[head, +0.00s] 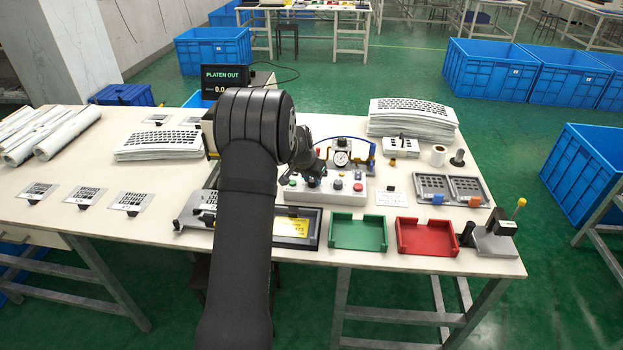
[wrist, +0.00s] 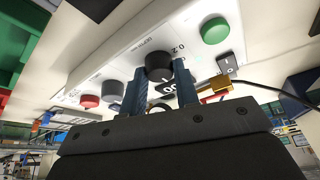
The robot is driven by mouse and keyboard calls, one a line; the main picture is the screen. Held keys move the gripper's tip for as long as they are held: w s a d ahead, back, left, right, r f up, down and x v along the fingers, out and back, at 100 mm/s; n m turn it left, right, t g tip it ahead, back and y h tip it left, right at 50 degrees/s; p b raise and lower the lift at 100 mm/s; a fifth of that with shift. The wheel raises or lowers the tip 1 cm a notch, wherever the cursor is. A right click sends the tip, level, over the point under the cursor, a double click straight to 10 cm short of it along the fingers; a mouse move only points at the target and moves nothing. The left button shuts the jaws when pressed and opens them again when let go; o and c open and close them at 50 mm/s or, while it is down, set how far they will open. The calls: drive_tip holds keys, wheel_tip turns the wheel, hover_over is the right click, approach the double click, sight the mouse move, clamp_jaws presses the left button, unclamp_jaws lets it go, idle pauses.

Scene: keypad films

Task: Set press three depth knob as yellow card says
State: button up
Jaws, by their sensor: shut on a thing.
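My gripper (wrist: 160,82) is shut on a black round knob (wrist: 159,66) on a white control box, with one finger on each side of it. The wrist view shows a pale mark on the knob and the number 0.2 printed near it. The control box (head: 350,198) stands mid-table in the head view, where my arm and gripper (head: 314,180) cover the held knob. A yellow card (head: 292,228) lies in a black frame in front of the box, partly behind my arm; its writing is too small to read.
The box also carries a green button (wrist: 215,31), a grey knob (wrist: 113,88) and a red button (wrist: 90,101). A green tray (head: 358,247) and a red tray (head: 427,252) sit at the front edge. A display (head: 226,79) reads PLATEN OUT and 0.0, partly hidden.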

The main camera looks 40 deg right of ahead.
drive_tip(key=shift+n, duration=0.4)
drive_tip(key=n, duration=0.1)
drive_tip(key=n+t+y, duration=0.1)
drive_tip(key=n, duration=0.1)
drive_tip(key=shift+s+d+n, duration=0.1)
drive_tip(key=shift+s+n, duration=0.05)
drive_tip(key=shift+n, duration=0.15)
drive_tip(key=n+t+y, duration=0.1)
drive_tip(key=n, duration=0.3)
drive_tip(key=shift+d+n, duration=0.1)
drive_tip(key=shift+n, duration=0.2)
drive_tip(key=o, duration=1)
